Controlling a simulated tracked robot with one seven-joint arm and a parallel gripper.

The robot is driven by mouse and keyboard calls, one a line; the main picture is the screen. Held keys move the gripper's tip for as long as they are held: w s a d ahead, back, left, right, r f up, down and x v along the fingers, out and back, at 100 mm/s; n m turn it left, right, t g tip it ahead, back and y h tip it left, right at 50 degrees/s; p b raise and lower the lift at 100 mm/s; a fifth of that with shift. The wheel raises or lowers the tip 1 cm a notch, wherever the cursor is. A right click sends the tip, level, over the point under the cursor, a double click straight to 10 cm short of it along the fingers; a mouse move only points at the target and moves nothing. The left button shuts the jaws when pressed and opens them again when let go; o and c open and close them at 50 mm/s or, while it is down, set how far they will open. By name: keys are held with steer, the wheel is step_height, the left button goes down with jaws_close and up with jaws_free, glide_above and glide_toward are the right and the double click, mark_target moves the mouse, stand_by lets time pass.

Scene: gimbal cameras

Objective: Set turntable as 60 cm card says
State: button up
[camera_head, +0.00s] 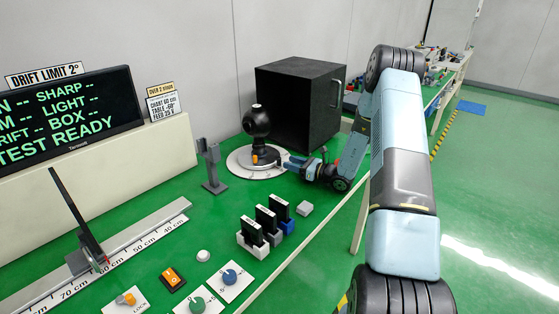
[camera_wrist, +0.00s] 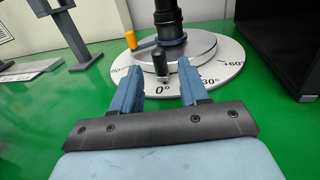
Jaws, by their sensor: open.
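The turntable (camera_head: 238,163) is a pale disc carrying a dark round-headed device (camera_head: 257,122). In the wrist view, its rim (camera_wrist: 225,78) shows 0° in front, 30° and +60 to the right; the left marks are partly hidden. A dark peg (camera_wrist: 161,64) stands near 0°, between my fingertips in the picture; contact is unclear. An orange-tipped blue lever (camera_wrist: 131,40) points left of it. My gripper (camera_wrist: 159,68) is open at the near edge, also seen in the head view (camera_head: 287,163). The small card (camera_head: 163,104) appears to read short 60 cm, table -60°.
A black box (camera_head: 300,100) stands behind the turntable. A grey post (camera_head: 211,165) is at its left. In front are three upright dark cards in holders (camera_head: 265,224), a ruler rail (camera_head: 120,255), and several knobs (camera_head: 230,277). A screen (camera_head: 65,115) reads TEST READY.

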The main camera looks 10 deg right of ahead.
mark_target(279, 159)
steer(key=x, duration=0.6)
steer(key=shift+w+a, duration=0.15)
jaws_close()
stand_by(0.5)
